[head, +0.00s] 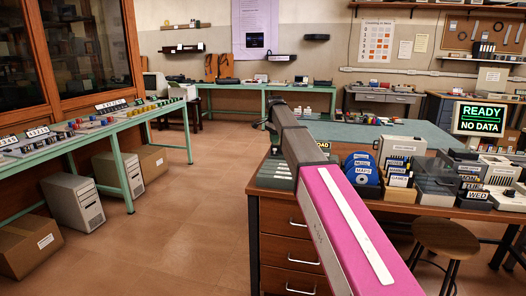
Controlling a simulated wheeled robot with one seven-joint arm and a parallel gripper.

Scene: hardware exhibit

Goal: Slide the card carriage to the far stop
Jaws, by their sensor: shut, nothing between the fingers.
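I cannot make out the card carriage for certain. A grey-green slotted unit (273,174) sits at the left front corner of the wooden desk, partly behind my arm. A yellow-lettered LOAD sign (323,146) shows just right of my arm, partly covered by it. My gripper (263,126) is at the far end of my outstretched arm, above the desk's left edge; only a small dark part shows. It is shut and empty. I cannot tell whether it touches anything. A screen (478,118) at the right reads READY, NO DATA.
The desk (290,222) also bears blue discs (361,168), card boxes (401,150) and a dark clear-lidded case (436,180). A stool (445,238) stands in front. A green bench (130,120) with small devices runs along the left. The floor (190,220) between bench and desk is clear.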

